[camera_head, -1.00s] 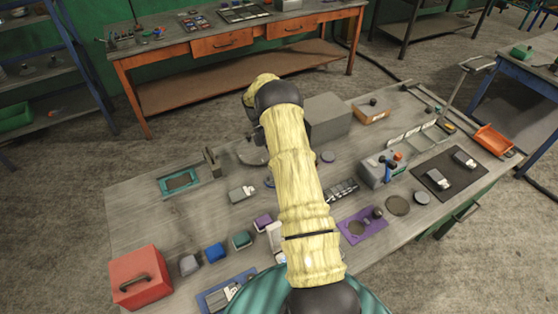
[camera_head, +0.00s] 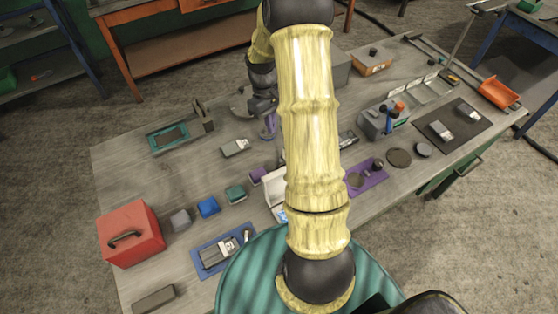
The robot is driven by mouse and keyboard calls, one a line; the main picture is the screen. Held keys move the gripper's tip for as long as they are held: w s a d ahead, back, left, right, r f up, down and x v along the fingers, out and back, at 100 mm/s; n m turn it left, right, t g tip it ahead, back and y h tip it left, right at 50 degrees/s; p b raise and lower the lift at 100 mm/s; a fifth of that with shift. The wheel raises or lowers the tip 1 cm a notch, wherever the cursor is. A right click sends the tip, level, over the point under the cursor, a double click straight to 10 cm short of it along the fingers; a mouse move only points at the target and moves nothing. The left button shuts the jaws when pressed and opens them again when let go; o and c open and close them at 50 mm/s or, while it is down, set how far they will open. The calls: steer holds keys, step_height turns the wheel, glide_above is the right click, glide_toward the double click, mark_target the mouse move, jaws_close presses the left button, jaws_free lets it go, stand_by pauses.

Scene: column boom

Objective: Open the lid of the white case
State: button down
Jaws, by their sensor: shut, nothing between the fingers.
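The white case (camera_head: 276,192) sits near the middle of the bench's front part. My arm hides its right side, and I cannot tell how its lid stands. A small blue patch shows at its near end. My gripper (camera_head: 270,132) hangs at the end of my arm, behind and slightly left of the case in the picture, apart from it. It is small and dark in this view; its fingers are shut with nothing between them.
A red box with a handle (camera_head: 130,236), small grey, blue, green and purple blocks and a blue tray (camera_head: 196,262) lie left of the case.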

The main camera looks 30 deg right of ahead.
steer(key=m, duration=0.1)
steer(key=s+m+t, duration=0.1)
steer(key=m, duration=0.1)
steer(key=shift+a+f+b, duration=0.2)
steer(key=shift+a+b, duration=0.1)
steer(key=shift+a, duration=0.05)
steer(key=f, duration=0.3)
steer(key=f+p, duration=0.1)
steer(key=f, duration=0.2)
steer(key=s+f+p, duration=0.1)
steer(key=f, duration=0.2)
steer(key=shift+s+a+f, duration=0.1)
steer(key=shift+s+f+p, duration=0.2)
steer(key=shift+s+p, duration=0.05)
steer(key=shift+p, duration=0.1)
steer(key=s, duration=0.1)
steer(key=s+r+p, duration=0.1)
steer(key=s, duration=0.1)
steer(key=shift+r, duration=0.2)
steer(key=shift+a+t, duration=0.1)
steer(key=shift+t, duration=0.2)
